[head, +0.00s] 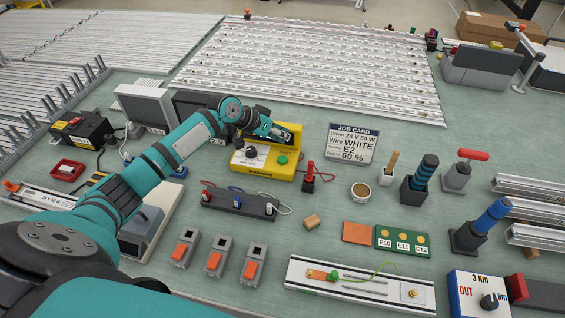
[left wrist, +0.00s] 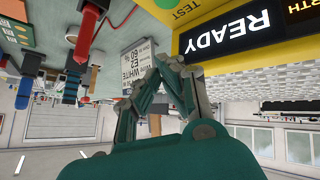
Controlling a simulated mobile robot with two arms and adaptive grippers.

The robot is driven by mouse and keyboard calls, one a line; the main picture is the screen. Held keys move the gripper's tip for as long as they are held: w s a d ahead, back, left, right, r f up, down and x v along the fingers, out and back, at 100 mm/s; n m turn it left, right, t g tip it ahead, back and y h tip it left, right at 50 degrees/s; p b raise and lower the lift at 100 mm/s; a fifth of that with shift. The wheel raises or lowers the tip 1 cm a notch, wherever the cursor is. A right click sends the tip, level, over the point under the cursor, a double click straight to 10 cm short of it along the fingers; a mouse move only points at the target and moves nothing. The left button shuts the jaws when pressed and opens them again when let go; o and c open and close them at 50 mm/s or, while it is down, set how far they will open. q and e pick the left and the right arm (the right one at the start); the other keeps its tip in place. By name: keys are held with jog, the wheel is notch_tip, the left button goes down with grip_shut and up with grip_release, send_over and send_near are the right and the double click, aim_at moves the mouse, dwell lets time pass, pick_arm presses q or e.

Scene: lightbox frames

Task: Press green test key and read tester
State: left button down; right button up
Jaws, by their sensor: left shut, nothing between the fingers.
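The yellow tester (head: 256,172) stands on the green bench mat near the middle of the head view. Its round green test key (head: 282,160) is on the front right of its top, with a black knob (head: 251,152) to the left. My left gripper (head: 276,133) is above the back of the tester, behind the green key and apart from it. In the left wrist view the gripper (left wrist: 168,62) is shut and empty. That view is upside down and shows the tester display (left wrist: 232,35), reading READY. My right gripper is out of view.
The job card (head: 352,145) stands right of the tester, reading WHITE, E2, 60 %. A red-handled probe (head: 309,175) stands by the tester's right side. A dark terminal block (head: 238,204) lies in front. A cup (head: 360,191) and several tool holders are further right.

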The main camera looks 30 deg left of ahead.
pick_arm(q)
jog(key=b, duration=0.3)
send_over(282, 159)
notch_tip(282, 159, down, 4)
jog(key=shift+w+f, duration=0.1)
jog(key=shift+f, duration=0.15)
jog(key=shift+f+b, duration=0.35)
jog(key=shift+f, duration=0.3)
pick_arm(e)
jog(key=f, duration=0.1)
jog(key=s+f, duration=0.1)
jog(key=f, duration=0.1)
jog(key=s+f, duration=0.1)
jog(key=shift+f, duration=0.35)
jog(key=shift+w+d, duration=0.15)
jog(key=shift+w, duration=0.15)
pick_arm(q)
jog(key=shift+f, duration=0.1)
jog(key=shift+f, duration=0.3)
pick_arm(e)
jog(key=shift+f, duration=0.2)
